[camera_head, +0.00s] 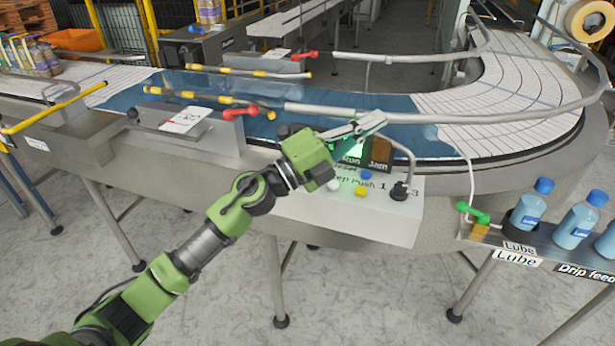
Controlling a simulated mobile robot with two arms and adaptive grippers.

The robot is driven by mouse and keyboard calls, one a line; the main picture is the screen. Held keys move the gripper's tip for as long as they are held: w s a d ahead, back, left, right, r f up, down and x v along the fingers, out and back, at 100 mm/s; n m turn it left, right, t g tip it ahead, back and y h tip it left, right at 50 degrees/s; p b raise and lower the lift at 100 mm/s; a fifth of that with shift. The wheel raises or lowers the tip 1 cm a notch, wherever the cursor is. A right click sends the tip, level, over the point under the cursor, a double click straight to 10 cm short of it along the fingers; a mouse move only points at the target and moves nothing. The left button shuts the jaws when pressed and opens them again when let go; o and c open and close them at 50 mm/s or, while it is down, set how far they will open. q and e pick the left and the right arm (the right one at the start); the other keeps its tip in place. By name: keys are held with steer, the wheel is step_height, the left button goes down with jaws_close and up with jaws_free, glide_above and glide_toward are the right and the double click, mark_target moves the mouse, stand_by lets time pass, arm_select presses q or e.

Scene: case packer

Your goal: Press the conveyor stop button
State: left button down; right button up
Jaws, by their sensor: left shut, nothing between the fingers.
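The control box (375,224) sits at the front edge of the conveyor. Its sloped face carries a white button (333,185), a blue button (366,174), a yellow button (361,191) and a black knob (400,191). A lit green screen and dark label plates show behind them, partly hidden by my gripper. No button is clearly marked as stop; the lettering is only partly readable. My left gripper (372,124) is shut and empty, above the back of the box, pointing right. Its fingers appear apart from the buttons. My right gripper is not in view.
A curved rail (480,115) runs along the conveyor behind the box. Grey side units with red levers (240,112) stand to the left. At right, a shelf holds blue lube bottles (530,205) and a green valve (473,212). The floor in front is clear.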

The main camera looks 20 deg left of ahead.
arm_select(q)
steer(key=w+a+f+m+g+y, duration=0.2)
steer(key=a+f+m+g+y, duration=0.1)
steer(key=a, duration=0.4)
steer(key=w+a+f+m+g+y, duration=0.2)
steer(key=a+f+m+g+y, duration=0.2)
steer(key=a, duration=0.4)
steer(key=shift+w+f+m+g+y, duration=0.3)
steer(key=shift+w+m+g+y, duration=0.1)
steer(key=shift+m+g+y, duration=0.5)
steer(key=shift+f, duration=0.1)
step_height(320, 180, down, 8)
steer(key=b, duration=0.5)
steer(key=shift+r, duration=0.25)
steer(key=shift+f+b, duration=0.5)
steer(key=shift+f, duration=0.05)
